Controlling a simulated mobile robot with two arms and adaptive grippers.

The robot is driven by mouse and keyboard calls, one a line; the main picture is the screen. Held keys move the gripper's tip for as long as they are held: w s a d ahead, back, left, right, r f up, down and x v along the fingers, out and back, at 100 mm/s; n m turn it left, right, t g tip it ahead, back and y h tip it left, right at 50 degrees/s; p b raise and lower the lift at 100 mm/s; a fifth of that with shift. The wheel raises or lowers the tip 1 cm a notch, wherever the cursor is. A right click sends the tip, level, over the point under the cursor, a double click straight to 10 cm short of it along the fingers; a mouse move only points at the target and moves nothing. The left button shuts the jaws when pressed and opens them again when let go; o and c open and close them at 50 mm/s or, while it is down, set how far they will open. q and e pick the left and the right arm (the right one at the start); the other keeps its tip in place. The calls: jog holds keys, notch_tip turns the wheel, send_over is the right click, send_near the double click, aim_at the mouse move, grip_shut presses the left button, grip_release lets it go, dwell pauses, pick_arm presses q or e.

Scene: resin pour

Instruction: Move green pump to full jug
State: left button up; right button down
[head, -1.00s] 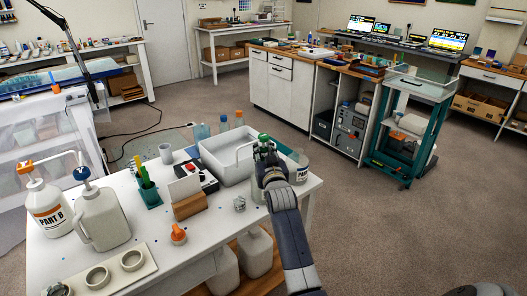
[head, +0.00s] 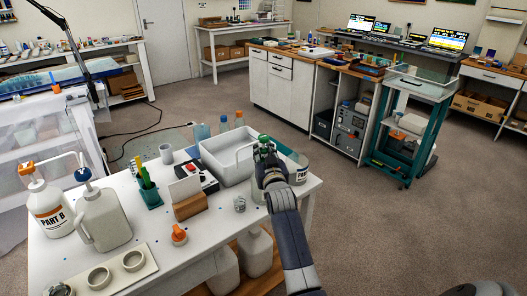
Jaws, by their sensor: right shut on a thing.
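The green pump (head: 264,139) has a green cap and a pale spout reaching left. My right gripper (head: 266,158) is shut on it at the right end of the white table. Something pale below the gripper is mostly hidden by my arm, so I cannot tell whether the pump sits in a jug. A white jug with a blue pump (head: 103,219) and a PART B bottle with an orange pump (head: 44,205) stand at the left. My left gripper is not in view.
A white tub (head: 228,158) sits left of the gripper, with blue and orange-capped bottles behind it. A green pen cup (head: 150,194), a wooden card holder (head: 189,206), an orange-topped item (head: 179,234) and a metal cup stand nearer. The table's right front corner is mostly bare.

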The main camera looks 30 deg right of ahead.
jog(key=shift+f, duration=0.15)
dwell(0.3)
jog(key=shift+f+b, duration=0.5)
jog(key=shift+f, duration=0.15)
jog(key=shift+f, duration=0.3)
jog(key=shift+f, duration=0.25)
dwell(0.4)
jog(key=c, duration=1.3)
grip_release()
